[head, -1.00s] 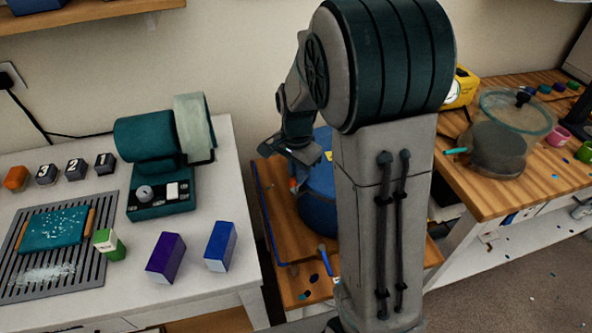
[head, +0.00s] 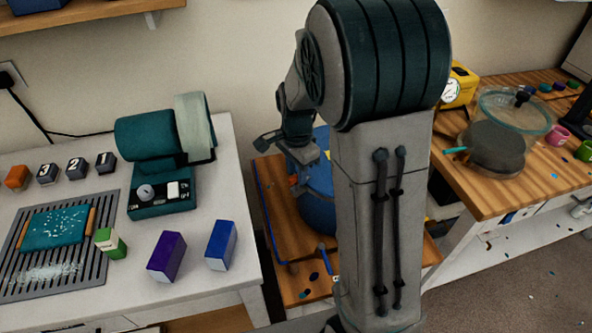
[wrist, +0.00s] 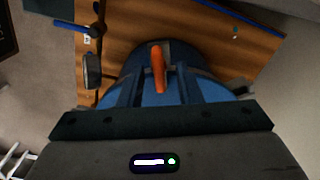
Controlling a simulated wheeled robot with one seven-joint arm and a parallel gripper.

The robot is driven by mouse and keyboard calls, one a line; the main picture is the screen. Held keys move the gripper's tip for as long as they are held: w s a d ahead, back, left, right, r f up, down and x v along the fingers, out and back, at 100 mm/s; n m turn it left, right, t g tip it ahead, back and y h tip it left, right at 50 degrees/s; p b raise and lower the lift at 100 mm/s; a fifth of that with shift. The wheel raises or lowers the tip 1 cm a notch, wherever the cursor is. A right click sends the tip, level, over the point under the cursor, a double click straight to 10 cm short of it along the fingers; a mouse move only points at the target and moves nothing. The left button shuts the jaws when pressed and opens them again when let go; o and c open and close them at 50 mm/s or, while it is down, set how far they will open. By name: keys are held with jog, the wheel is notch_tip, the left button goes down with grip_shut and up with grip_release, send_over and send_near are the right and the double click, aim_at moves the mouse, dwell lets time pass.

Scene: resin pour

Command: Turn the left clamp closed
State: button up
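The blue pot (head: 318,205) stands on the low wooden bench, partly hidden behind my arm in the head view. In the wrist view its blue body (wrist: 205,88) lies beyond my gripper. An orange clamp lever (wrist: 158,68) stands on it near the picture's middle and also shows as a small orange spot in the head view (head: 293,181). My gripper (wrist: 157,80) is open, its fingers apart on either side of the lever's lower part. I cannot tell whether they touch it. Which clamp this is cannot be told for certain.
The wooden bench top (wrist: 225,45) is mostly bare behind. A white table (head: 215,285) stands left, a wooden workbench (head: 480,200) right.

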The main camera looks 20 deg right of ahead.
notch_tip(320, 180, up, 14)
dwell(0.7)
jog(key=shift+f, duration=0.1)
jog(key=s+f+n+t, duration=0.3)
jog(key=s+n, duration=1)
jog(key=s, duration=0.5)
jog(key=shift+n, duration=0.3)
jog(key=shift+s+a+f, duration=0.1)
jog(key=shift+f, duration=0.05)
